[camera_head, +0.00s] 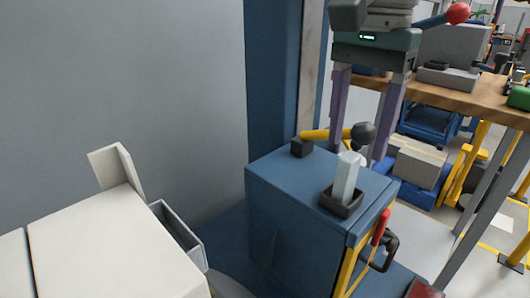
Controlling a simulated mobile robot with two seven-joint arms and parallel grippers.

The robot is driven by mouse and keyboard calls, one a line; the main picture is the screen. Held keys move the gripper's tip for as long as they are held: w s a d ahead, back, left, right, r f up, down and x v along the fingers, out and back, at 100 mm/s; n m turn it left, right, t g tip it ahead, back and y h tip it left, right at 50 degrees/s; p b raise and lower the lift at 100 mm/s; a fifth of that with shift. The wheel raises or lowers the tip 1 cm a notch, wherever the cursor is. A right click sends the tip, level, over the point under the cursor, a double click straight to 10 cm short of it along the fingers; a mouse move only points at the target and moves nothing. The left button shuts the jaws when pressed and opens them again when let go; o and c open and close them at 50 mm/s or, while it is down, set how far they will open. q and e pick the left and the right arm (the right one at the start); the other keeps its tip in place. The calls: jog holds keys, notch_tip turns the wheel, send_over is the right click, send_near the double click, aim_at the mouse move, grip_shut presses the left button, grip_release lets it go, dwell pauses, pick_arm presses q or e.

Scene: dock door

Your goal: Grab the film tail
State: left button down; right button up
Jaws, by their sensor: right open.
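A pale, translucent upright piece (345,180), which looks like the film tail, stands in a small black holder (340,203) on top of a blue cabinet (285,178). My right gripper (358,152) comes down from the top of the view with its two purple fingers spread. Its fingertips appear around and just above the top of the pale piece, with nothing held between them. I cannot tell whether they touch it or how far behind it they are. My left gripper is not in view.
A yellow lever (322,134) with a dark knob is on the cabinet, close to the fingers. A red handle (381,227) sits on its front right edge. A wooden workbench (460,97) is at right. A grey wall (120,80) fills the left; a white box-like form (110,245) lies below.

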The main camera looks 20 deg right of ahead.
aim_at(350, 156)
jog(key=f, duration=0.4)
jog(key=f+b, duration=0.1)
jog(key=f, duration=0.1)
jog(key=shift+w+f, duration=0.15)
jog(key=shift+w, duration=0.1)
grip_shut()
